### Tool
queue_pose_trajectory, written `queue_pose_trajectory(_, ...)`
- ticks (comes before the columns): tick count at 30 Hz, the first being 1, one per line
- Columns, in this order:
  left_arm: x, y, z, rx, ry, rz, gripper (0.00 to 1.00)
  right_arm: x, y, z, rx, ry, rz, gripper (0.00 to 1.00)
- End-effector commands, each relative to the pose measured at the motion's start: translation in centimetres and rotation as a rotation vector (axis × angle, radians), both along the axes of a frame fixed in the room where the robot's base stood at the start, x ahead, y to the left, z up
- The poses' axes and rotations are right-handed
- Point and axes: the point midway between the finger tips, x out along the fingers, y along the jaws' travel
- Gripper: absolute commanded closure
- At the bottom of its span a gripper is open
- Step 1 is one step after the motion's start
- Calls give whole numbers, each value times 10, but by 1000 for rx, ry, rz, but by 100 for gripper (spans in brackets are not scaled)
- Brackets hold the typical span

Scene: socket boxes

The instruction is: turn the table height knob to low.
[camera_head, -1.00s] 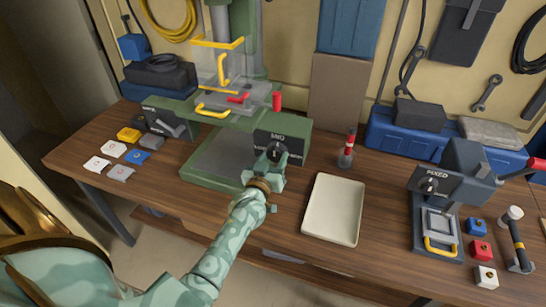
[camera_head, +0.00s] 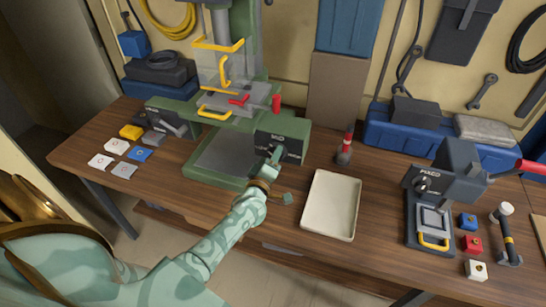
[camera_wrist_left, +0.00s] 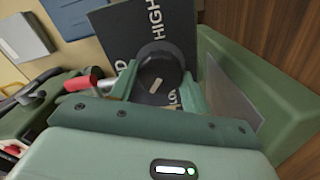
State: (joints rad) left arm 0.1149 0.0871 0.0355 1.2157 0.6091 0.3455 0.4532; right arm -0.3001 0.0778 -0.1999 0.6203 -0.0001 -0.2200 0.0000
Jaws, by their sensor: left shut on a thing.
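The table height knob (camera_wrist_left: 155,75) is a round black dial with a pale pointer mark, on a dark label panel (camera_wrist_left: 133,38) of the green press (camera_head: 215,160). In the wrist view HIGH and parts of other words, one starting LO, show around it. The mark lies slanted; which label it points to is unclear. My left gripper (camera_wrist_left: 163,88) is shut on the knob, one finger on each side. In the head view my left gripper (camera_head: 272,162) reaches the panel's front and covers much of the knob. My right gripper is not in view.
A cream tray (camera_head: 331,205) lies right of the press. A red-topped bottle (camera_head: 345,148) stands behind it. A second press (camera_head: 445,180) with a red lever is at the right. Several small coloured blocks lie at the table's left and right.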

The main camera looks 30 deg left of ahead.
Motion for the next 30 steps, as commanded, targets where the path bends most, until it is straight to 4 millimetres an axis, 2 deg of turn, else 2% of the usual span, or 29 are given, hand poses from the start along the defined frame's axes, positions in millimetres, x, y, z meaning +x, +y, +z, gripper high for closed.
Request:
queue_pose_trajectory(1,4,2,11,-41,-33,3,76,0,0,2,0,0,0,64)
queue_pose_trajectory(9,4,1,11,-262,-86,2,76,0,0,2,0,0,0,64)
queue_pose_trajectory(30,5,-1,11,-280,-91,1,76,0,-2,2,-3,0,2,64)
